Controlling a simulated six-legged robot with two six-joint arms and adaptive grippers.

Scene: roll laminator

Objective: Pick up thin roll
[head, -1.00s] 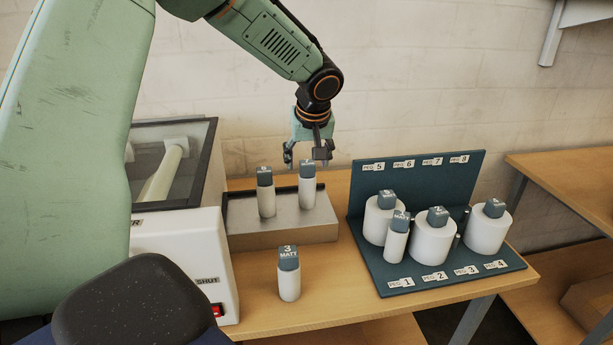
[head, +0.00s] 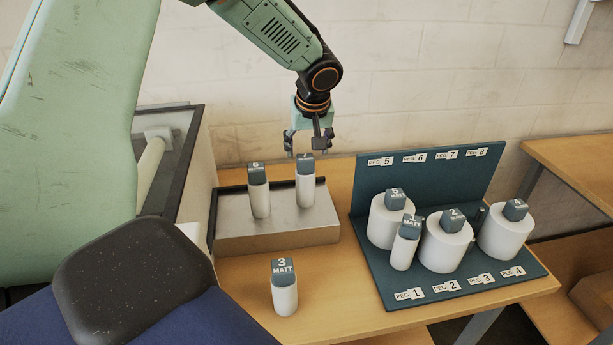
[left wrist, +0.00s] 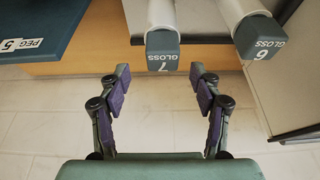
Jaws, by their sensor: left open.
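My left gripper (head: 308,146) is open and empty, above and behind the metal tray (head: 275,233). Two thin white rolls with dark caps stand on that tray: roll 6 (head: 260,200) and roll 7 (head: 305,190). The left wrist view shows roll 7 GLOSS (left wrist: 163,50) just beyond the open fingers (left wrist: 160,90), roughly between them, and roll 6 GLOSS (left wrist: 258,38) to its right. A thin roll marked 3 MATT (head: 284,295) stands on the table in front of the tray. Another thin MATT roll (head: 403,252) stands at the front of the peg rack. My right gripper is not seen.
The blue peg rack (head: 425,290) holds thick white rolls (head: 446,247) and has labels for several pegs. The laminator (head: 200,190) with its dark-framed lid stands left of the tray. Bare table (head: 345,280) lies between tray and rack.

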